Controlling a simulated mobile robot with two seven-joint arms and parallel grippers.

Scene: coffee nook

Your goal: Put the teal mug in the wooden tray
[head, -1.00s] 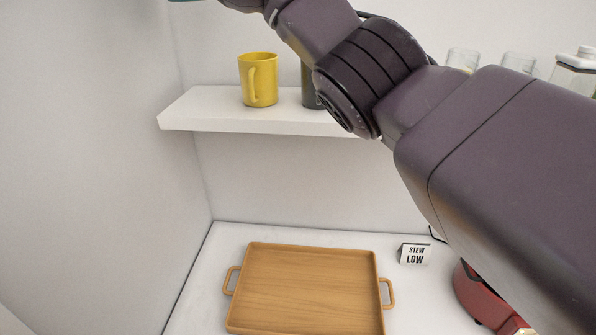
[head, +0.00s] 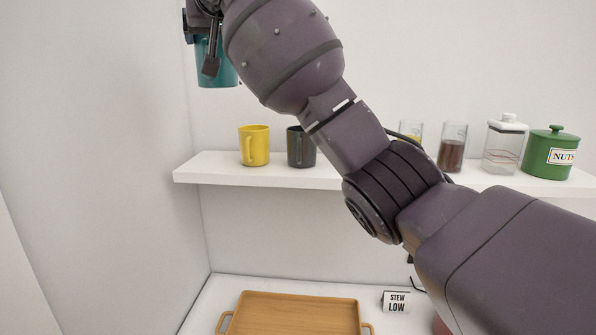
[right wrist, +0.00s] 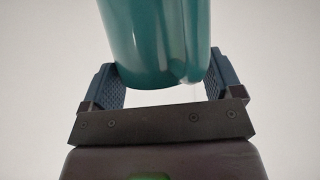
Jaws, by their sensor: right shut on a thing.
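The teal mug (head: 217,66) is held up high at the upper left of the head view, above the level of the shelf. My right gripper (head: 207,40) is shut on it; the arm hides part of the mug and gripper. In the right wrist view the mug (right wrist: 155,40) sits between the two fingers of the gripper (right wrist: 168,88). The wooden tray (head: 290,315) lies on the counter below, empty where it shows, its front part cut off by the picture edge. My left gripper is in neither view.
A white shelf (head: 225,175) holds a yellow mug (head: 253,146), a dark mug (head: 301,148), glass jars (head: 503,145) and a green nuts canister (head: 549,153). A sign reading "STEW LOW" (head: 396,301) stands right of the tray. A side wall bounds the left.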

